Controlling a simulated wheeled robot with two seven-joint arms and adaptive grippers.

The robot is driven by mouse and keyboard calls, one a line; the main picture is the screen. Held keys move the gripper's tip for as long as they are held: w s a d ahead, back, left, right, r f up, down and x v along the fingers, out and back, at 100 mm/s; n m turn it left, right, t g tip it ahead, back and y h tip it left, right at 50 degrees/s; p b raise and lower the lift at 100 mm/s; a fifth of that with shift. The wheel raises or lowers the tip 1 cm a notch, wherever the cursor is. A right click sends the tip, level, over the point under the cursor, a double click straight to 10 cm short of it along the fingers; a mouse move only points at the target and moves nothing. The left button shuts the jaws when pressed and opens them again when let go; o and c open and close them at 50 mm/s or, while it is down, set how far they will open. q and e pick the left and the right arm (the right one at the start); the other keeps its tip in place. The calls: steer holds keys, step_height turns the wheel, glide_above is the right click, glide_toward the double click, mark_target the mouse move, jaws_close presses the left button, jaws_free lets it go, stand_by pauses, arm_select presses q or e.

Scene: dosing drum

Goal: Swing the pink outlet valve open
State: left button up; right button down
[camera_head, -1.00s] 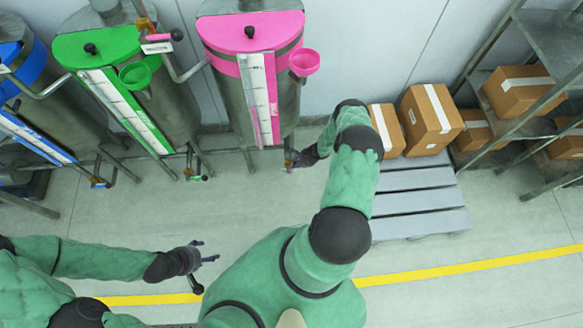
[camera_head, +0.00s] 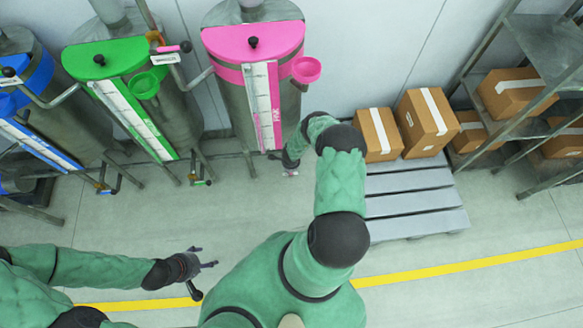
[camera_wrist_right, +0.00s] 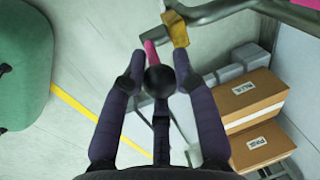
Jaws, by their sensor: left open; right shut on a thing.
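The pink drum (camera_head: 252,40) stands at the back centre with a pink-edged scale strip (camera_head: 262,105) down its front. In the right wrist view, a brass outlet valve (camera_wrist_right: 178,28) sits on a grey pipe, and its pink lever (camera_wrist_right: 150,48) ends in a black ball knob (camera_wrist_right: 160,81). My right gripper (camera_wrist_right: 159,76) is shut on that knob, a finger on each side. My left gripper (camera_head: 212,257) is open and empty above the floor at lower left.
A green drum (camera_head: 103,50) and a blue drum (camera_head: 40,75) stand left of the pink one. A grey pallet (camera_head: 415,200) with cartons (camera_head: 428,122) is to the right, beside a metal shelf (camera_head: 545,45). The floor in front is clear, with a yellow line (camera_head: 460,264).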

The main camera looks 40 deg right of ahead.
steer(key=c, duration=0.9)
jaws_free()
steer(key=shift+f, duration=0.1)
steer(key=shift+c, duration=0.2)
steer(key=shift+r, duration=0.2)
step_height(320, 180, up, 12)
steer(key=s+a, duration=0.1)
steer(key=shift+s+a+f, duration=0.25)
steer(key=shift+s+a, duration=0.1)
